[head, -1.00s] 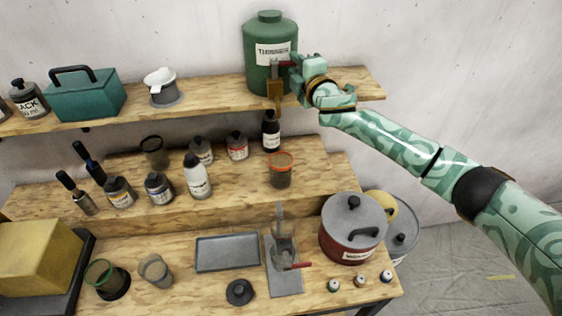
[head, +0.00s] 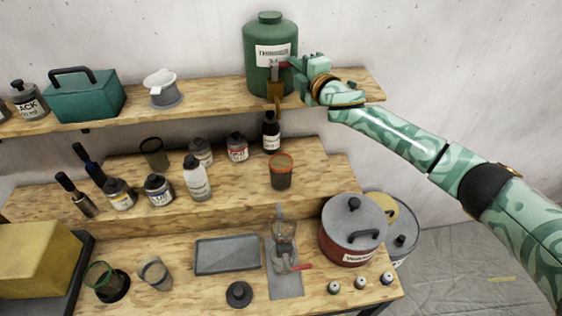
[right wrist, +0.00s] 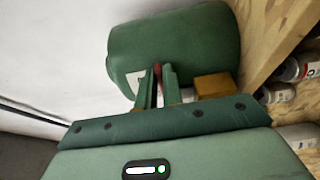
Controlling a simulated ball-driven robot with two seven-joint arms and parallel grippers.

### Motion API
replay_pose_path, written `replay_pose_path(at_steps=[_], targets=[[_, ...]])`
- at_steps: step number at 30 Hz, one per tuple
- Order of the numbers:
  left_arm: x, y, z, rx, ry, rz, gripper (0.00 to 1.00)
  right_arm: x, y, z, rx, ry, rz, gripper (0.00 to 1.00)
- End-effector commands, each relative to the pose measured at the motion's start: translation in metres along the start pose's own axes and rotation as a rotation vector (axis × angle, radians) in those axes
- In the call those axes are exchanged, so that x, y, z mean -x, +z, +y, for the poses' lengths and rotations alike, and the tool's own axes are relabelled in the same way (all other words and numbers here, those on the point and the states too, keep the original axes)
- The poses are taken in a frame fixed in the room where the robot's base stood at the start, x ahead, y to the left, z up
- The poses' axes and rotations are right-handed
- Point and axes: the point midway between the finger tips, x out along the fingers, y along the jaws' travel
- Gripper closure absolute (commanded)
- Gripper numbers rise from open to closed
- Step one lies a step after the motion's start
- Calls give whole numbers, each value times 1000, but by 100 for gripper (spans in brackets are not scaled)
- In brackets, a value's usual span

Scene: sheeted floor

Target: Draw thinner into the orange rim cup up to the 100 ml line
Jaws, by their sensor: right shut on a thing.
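The green thinner drum (head: 258,80) stands on the top shelf, its label facing out. A brass-coloured tap (head: 275,90) hangs at its front over the shelf edge; it also shows in the right wrist view (right wrist: 212,86). My right gripper (head: 290,68) is shut on the red tap lever (right wrist: 157,72), which shows between its fingers in the right wrist view. The orange rim cup (head: 281,180) stands upright on the step below, under the tap area. Its content level and the 100 ml line are too small to read. My left gripper is out of view.
A black bottle (head: 271,135) stands behind the cup. Several paint bottles (head: 197,180) are to its left. A grey tray (head: 227,254), a red-handled device (head: 283,255) and a red pot (head: 347,240) sit on the lower bench.

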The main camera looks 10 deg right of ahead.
Motion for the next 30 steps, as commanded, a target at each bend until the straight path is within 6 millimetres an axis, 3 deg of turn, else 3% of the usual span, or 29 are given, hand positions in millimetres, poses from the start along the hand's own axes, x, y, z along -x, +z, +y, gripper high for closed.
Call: replay_pose_path(at_steps=[30], targets=[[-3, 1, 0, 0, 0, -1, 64, -6, 4, -2, 0, -3, 139, 100]])
